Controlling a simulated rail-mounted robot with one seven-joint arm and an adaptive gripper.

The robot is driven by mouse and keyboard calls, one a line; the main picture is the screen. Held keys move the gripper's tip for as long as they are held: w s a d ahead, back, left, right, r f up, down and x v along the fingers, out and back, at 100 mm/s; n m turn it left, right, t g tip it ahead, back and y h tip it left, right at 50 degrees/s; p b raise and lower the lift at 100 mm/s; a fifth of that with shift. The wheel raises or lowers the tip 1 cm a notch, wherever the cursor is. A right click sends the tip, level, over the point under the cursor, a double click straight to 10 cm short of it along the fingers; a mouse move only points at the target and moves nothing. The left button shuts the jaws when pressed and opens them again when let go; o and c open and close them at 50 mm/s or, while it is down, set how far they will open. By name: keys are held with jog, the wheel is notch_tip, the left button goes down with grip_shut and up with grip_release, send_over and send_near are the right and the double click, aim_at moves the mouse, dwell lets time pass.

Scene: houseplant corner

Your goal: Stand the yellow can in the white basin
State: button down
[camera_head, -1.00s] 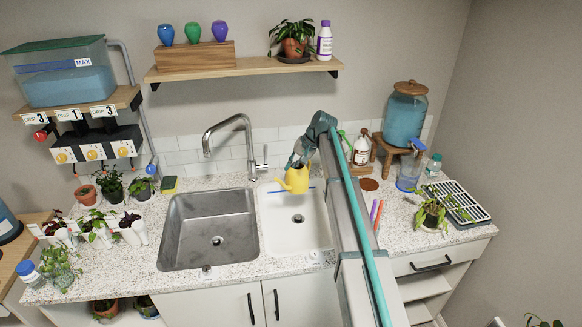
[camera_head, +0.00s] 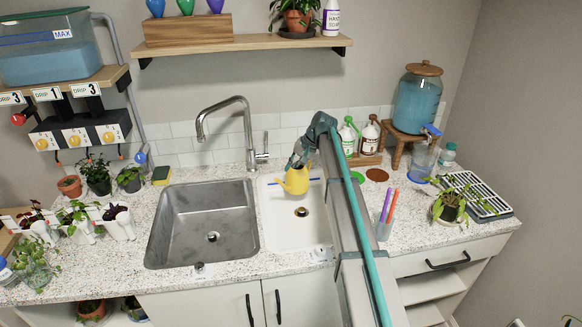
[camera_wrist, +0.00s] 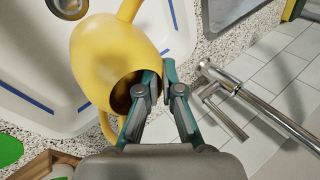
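The yellow can (camera_head: 295,181) has a spout pointing left in the head view. It is over or inside the back part of the white basin (camera_head: 283,236), behind the drain. In the wrist view, the can (camera_wrist: 95,55) shows its dark round opening towards me. My gripper (camera_wrist: 161,80) is at the rim of that opening, one finger at its inner side and the other outside, and looks shut on the can wall. In the head view my gripper (camera_head: 301,160) is at the top of the can. I cannot tell whether the can's base touches the basin floor.
A steel basin (camera_head: 205,222) lies left of the white one. The faucet (camera_head: 246,130) stands behind, close to my gripper in the wrist view. Bottles (camera_head: 369,136) and a cup with pens (camera_head: 384,228) stand to the right. A shelf (camera_head: 245,44) is above.

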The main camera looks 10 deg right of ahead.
aim_at(291, 180)
jog(key=shift+f+b, duration=1.6)
jog(key=shift+f, duration=1.65)
jog(key=shift+f, duration=0.55)
jog(key=c, duration=1.2)
grip_release()
jog(key=shift+c, duration=0.2)
